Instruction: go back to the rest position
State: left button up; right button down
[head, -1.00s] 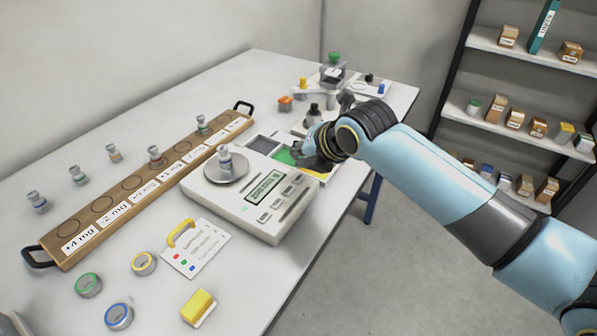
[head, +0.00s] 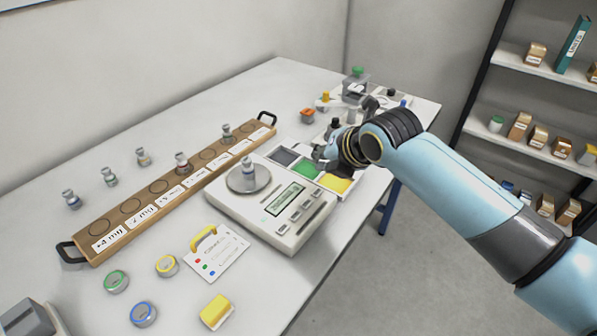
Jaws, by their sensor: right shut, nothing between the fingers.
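My right gripper (head: 322,157) is shut and empty. It hangs above the far part of the tray with dark, green and yellow fields (head: 338,183), just beyond the scale (head: 262,212). Its fingertips are small and partly hidden by my wrist. My right arm reaches in from the right edge, over the table's right side. My left gripper is not in the picture. A small vial (head: 248,168) stands upright on the scale's round pan.
A long wooden rack (head: 160,200) with labels and handles lies left of the scale, with several vials on or beside it. A card (head: 220,252), coloured round tins (head: 117,281) and a yellow block (head: 216,311) lie in front. Shelves (head: 530,147) stand at right.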

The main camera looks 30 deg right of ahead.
jog(key=s+a+r+m+g, duration=0.2)
jog(key=s+r+m+g, duration=0.1)
jog(key=s+m, duration=1)
jog(key=s+a+r+m+g, duration=0.2)
jog(key=s+m, duration=1)
jog(key=s, duration=0.1)
jog(key=s+d+f+g+b, duration=0.1)
jog(key=f+b, duration=0.1)
jog(key=f, duration=1)
jog(key=s+d+f+m+b, duration=0.1)
jog(key=f+b, duration=0.2)
jog(key=f, duration=0.9)
jog(key=s+d+f+g+b, duration=0.1)
jog(key=s+f+b, duration=0.1)
jog(key=f, duration=1)
jog(key=s+f+g+b, duration=0.1)
jog(key=s+f+b, duration=0.4)
jog(key=s+f, duration=1.1)
notch_tip(320, 180, down, 2)
jog(key=shift+s+d+f, duration=0.1)
jog(key=shift+s+d, duration=0.1)
jog(key=shift+s, duration=0.15)
jog(key=c, duration=2)
grip_release()
